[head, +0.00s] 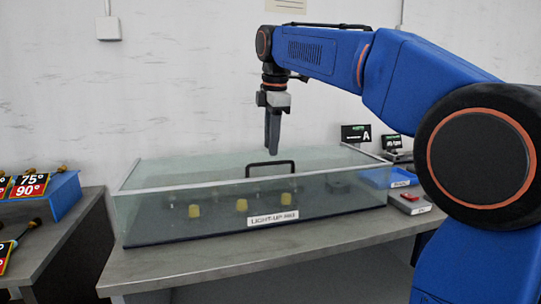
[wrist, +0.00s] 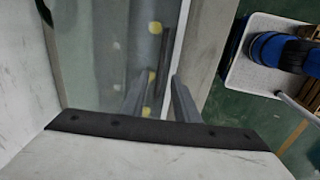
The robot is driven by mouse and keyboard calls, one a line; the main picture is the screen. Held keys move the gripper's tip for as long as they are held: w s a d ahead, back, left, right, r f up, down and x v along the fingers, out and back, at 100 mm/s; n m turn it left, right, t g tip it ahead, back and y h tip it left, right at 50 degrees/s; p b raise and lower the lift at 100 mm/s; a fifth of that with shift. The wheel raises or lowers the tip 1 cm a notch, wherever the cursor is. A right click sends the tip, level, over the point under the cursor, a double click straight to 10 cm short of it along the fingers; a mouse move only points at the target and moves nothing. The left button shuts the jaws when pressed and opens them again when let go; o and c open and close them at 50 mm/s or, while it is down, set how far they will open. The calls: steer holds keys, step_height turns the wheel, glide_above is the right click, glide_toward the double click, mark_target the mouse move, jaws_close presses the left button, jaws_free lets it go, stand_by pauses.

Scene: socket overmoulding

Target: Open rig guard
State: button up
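The rig guard (head: 205,176) is a clear, box-like cover with pale edges, lying closed over the rig on the bench. Its black bar handle (head: 270,163) stands up at the front edge and also shows as a dark bar in the wrist view (wrist: 164,58). My gripper (head: 272,150) points down just above the handle, seemingly not touching it. In the wrist view its two fingers (wrist: 161,78) are apart, with the handle appearing between them. The gripper is open and empty. Yellow parts (head: 241,205) show through the guard, beside a "LIGHT-UP RIG" label (head: 272,218).
A blue tray (head: 388,178) and a small grey box with a red button (head: 410,203) sit right of the rig. A screen marked A (head: 356,134) stands behind. A second bench at left holds a blue bin (head: 62,198) with angle labels. Grey bench (head: 170,265) is clear in front.

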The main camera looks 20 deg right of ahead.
glide_above(270, 177)
steer(key=shift+w+d+f, duration=0.1)
steer(key=shift+f, duration=2)
jaws_close()
